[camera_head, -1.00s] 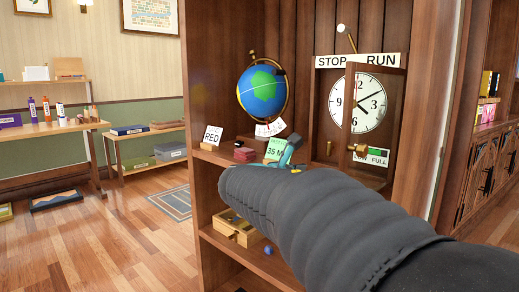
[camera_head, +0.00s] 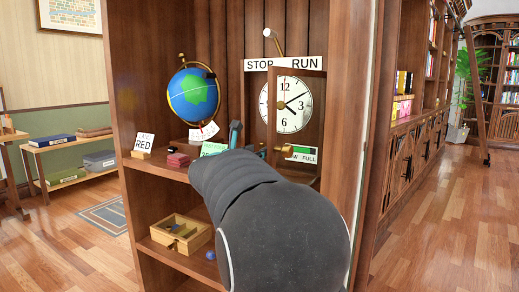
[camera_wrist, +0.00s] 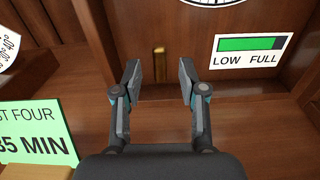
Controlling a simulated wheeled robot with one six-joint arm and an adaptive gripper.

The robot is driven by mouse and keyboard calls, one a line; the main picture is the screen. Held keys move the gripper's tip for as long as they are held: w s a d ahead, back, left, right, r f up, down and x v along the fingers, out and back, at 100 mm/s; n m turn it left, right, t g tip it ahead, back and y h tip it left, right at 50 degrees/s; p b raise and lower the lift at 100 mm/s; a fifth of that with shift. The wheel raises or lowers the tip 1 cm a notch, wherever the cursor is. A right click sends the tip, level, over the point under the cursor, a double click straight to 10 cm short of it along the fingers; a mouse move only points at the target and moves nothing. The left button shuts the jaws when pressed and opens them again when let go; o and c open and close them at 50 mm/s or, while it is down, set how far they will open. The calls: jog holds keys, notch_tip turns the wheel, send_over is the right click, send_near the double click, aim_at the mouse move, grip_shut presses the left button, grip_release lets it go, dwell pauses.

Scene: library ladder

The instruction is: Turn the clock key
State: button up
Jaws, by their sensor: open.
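The clock (camera_head: 286,104) has a white face and stands in a wooden case on the cabinet's right side. A brass piece that looks like the key (camera_wrist: 159,64) sticks out of the dark wood below the face in the wrist view. My gripper (camera_wrist: 160,82) is open and empty, its fingers apart on either side of the key in the picture. I cannot tell whether the fingertips reach its depth. In the head view my arm hides most of the gripper. The LOW–FULL gauge (camera_wrist: 248,46) is right of the key, with a long green bar.
A STOP/RUN sign (camera_head: 284,64) with a white-knobbed lever (camera_head: 269,33) is above the clock. A globe (camera_head: 193,96), a RED card (camera_head: 144,141) and a green card (camera_wrist: 38,130) stand left. A wooden tray (camera_head: 160,243) sits on the lower shelf.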

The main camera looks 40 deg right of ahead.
jog(key=shift+x, duration=1.4)
grip_shut()
jog(key=shift+f+b, duration=0.1)
jog(key=shift+b, duration=0.2)
jog(key=m+b, duration=0.2)
jog(key=b, duration=0.1)
jog(key=shift+s+f+m+b, duration=0.1)
jog(key=shift+f+m+b, duration=0.1)
jog(key=shift+m+b, duration=0.15)
jog(key=m+b, duration=0.5)
jog(key=b, duration=0.1)
jog(key=shift+s+m, duration=0.1)
jog(key=shift+m, duration=0.15)
jog(key=m+b, duration=0.2)
jog(key=m, duration=0.1)
jog(key=shift+m, duration=1.8)
jog(key=shift+d, duration=0.1)
